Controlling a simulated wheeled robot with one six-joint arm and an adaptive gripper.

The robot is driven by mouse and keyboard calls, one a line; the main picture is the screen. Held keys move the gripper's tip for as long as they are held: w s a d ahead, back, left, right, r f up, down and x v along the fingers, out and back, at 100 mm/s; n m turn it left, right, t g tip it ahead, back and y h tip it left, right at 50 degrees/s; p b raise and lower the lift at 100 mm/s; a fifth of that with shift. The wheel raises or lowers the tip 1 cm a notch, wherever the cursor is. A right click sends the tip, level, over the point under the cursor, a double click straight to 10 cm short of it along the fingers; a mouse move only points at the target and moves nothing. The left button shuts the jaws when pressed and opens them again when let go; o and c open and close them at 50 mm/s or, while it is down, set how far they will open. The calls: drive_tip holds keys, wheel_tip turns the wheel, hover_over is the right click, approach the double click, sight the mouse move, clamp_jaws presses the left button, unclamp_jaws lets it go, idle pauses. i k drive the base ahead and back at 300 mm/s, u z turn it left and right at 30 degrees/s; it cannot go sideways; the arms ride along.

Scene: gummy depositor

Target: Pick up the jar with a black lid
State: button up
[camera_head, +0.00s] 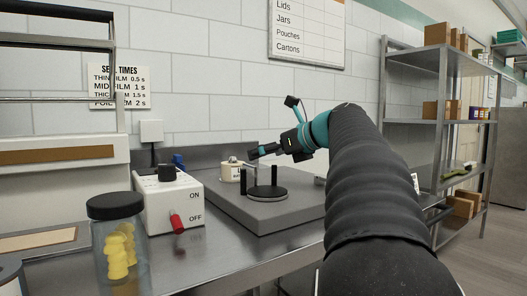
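The jar with a black lid (117,250) stands upright at the near left of the steel counter. It is clear and holds yellow gummy shapes, and its black lid is on. Its base is cut off by the lower picture edge. My gripper (257,151) is well to the right of the jar and farther back, raised above a grey plate. It is small and seen from the side, so I cannot tell whether its fingers are open or shut. It is apart from the jar, and no object shows in it.
A white control box (168,205) with a black knob and red switch stands just behind the jar. The grey plate (270,215) carries a black disc and posts. A small pale container (232,171) sits behind. Shelves (440,120) stand at right. Bare counter (215,262) lies right of the jar.

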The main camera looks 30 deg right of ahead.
sight(121, 253)
drive_tip(key=k, duration=1)
